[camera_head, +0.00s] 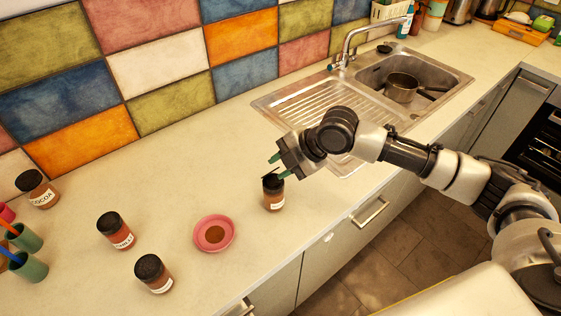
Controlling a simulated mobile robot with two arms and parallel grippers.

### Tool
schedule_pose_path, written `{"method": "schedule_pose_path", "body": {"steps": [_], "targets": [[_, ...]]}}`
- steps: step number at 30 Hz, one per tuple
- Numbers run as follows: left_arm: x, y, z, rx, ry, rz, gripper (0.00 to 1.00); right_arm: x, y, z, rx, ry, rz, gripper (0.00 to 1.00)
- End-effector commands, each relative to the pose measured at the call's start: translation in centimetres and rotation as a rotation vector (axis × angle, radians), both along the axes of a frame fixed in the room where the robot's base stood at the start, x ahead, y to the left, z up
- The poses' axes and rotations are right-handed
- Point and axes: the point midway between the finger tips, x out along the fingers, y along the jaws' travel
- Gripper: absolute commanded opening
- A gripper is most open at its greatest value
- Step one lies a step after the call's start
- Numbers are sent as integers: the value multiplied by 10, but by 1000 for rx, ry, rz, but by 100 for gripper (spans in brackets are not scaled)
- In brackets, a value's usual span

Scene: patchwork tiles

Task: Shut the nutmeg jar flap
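A small jar (274,199) with brown contents, a dark top and a white label stands upright near the counter's front edge. Its label is too small to read, so I cannot confirm it is the nutmeg jar. A thin dark flap seems to stand up from its top, partly behind my fingers. My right gripper (277,166) comes in from the right, just above this jar's top. Its two green fingertips are apart, with nothing clearly between them. I cannot tell whether a fingertip touches the flap. My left gripper is out of view.
A pink dish (214,246) with brown powder lies left of the jar. Two dark-lidded jars, one (115,230) and another (153,273), stand further left, and a cocoa jar (37,188) is behind them. Green cups (26,238) are at the left edge. A sink (370,85) holds a pot.

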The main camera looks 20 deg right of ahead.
Motion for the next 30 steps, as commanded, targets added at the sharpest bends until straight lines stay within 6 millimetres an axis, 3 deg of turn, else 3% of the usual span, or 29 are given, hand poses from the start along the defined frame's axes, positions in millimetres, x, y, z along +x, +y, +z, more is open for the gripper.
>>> {"method": "schedule_pose_path", "body": {"steps": [11, 16, 17, 30], "targets": [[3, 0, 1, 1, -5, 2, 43, 2, 3, -5, -1, 1, 0, 27], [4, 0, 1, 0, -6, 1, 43, 2, 3, -5, -1, 1, 0, 1], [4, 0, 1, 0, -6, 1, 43, 2, 3, -5, -1, 1, 0, 0], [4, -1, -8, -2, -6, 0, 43, -2, 1, -10, 15, -43, -1, 0]]}}
